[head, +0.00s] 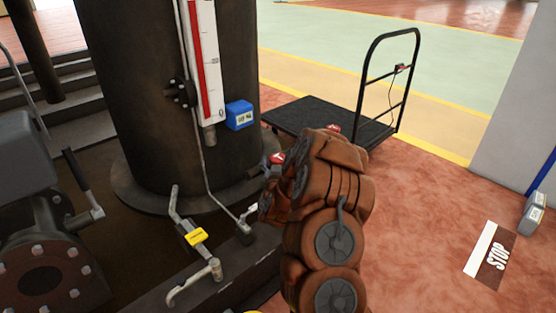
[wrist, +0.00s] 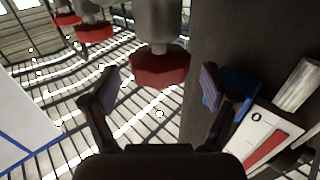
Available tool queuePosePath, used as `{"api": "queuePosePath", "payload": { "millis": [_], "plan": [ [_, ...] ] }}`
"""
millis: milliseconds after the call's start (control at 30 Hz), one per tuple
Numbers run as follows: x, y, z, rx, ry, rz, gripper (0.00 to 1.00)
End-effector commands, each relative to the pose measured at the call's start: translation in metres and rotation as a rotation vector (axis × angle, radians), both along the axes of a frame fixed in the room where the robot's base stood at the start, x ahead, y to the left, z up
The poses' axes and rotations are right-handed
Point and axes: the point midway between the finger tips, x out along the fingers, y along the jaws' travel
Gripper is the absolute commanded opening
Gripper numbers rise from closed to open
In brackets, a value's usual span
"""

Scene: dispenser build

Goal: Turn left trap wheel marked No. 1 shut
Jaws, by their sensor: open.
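In the wrist view a red wheel (wrist: 160,66) sits on a grey metal valve body, close in front of my gripper (wrist: 159,72). My gripper is open, with its two dark fingers apart on either side of the wheel's lower part in the picture. I cannot tell whether they touch it. Two more red wheels, a nearer one (wrist: 95,32) and a farther one (wrist: 67,18), show at the upper left. No number is readable on any wheel, so I cannot tell which is No. 1.
A dark column (head: 150,100) carries a red-and-white gauge (head: 207,60) and a blue tagged box (head: 240,115). A pipe with a yellow tag (head: 195,237) stands in front. A black cart (head: 320,118) is behind my arm. Red floor (head: 420,220) is open at right.

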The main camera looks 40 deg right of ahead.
Motion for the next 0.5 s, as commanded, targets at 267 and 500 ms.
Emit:
{"api": "queuePosePath", "payload": {
  "millis": [267,500],
  "plan": [
    [-0.028,0.022,-0.001,0.002,0.002,0.0,0.86],
    [-0.04,0.031,-0.001,0.001,0.002,0.0,0.86]
  ]
}}
